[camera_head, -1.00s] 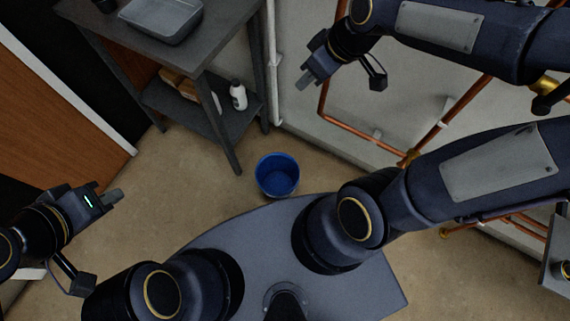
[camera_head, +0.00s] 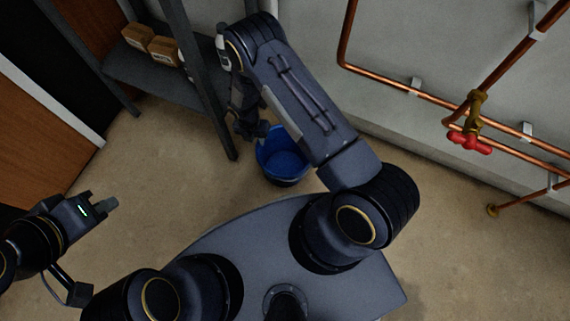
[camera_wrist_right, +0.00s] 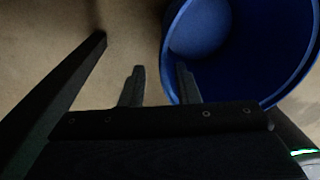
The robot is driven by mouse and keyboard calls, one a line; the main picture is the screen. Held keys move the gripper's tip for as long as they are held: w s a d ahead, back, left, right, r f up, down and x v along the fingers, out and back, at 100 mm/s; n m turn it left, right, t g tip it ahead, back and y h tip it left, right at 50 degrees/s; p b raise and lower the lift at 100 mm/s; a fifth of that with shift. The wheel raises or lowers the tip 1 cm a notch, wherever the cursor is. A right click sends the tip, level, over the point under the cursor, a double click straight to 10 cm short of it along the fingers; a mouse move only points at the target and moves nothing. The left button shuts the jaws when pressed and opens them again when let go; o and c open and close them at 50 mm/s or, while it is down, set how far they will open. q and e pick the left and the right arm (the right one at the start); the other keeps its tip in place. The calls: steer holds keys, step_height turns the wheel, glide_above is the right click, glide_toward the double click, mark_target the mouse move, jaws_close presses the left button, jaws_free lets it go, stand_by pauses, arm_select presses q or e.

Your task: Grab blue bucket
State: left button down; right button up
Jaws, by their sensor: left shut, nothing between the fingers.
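The blue bucket (camera_head: 283,163) stands upright on the floor in front of the shelf, partly covered by my right arm in the head view. In the right wrist view the bucket (camera_wrist_right: 240,45) fills the upper right, its open mouth facing the camera. My right gripper (camera_wrist_right: 160,82) is open. One finger overlaps the inside of the bucket and the other shows over the floor outside, with the near rim edge between them in the picture. I cannot tell whether they touch. My left gripper (camera_head: 109,204) is shut and empty, away at the left.
A dark shelf unit (camera_head: 143,68) with cardboard boxes (camera_head: 150,43) stands behind the bucket. Copper pipes (camera_head: 400,87) with a red valve handle (camera_head: 470,143) run along the wall at the right. The floor left of the bucket is clear.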

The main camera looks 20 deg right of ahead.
mark_target(261, 150)
steer(key=f+b, duration=0.1)
steer(key=f, duration=0.1)
steer(key=f+b, duration=0.1)
steer(key=f, duration=0.2)
steer(key=s+f+b, duration=0.1)
steer(key=f, duration=0.1)
steer(key=shift+d+f, duration=0.35)
steer(key=shift+d, duration=0.05)
steer(key=shift+s, duration=0.1)
jaws_close()
stand_by(0.9)
